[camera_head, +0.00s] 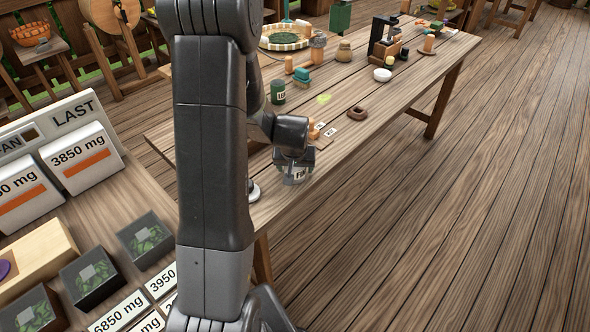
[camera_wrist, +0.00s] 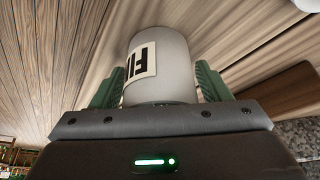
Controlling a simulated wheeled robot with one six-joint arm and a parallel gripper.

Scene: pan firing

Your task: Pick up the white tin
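The white tin (camera_head: 296,174) carries a label whose letters start with "FI". In the head view it is below my wrist, near the front edge of the wooden table. In the wrist view the tin (camera_wrist: 163,62) stands between the two green fingers of my gripper (camera_wrist: 160,88). Both fingers lie against its sides with no clear gap, so the gripper looks shut on it. My gripper (camera_head: 295,158) partly covers the tin in the head view. Whether its base touches the table is not clear.
A green labelled tin (camera_head: 278,92) stands behind on the table. A white bowl (camera_head: 382,75) is farther back. A counter with dark boxes (camera_head: 146,240) and weight labels is at lower left.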

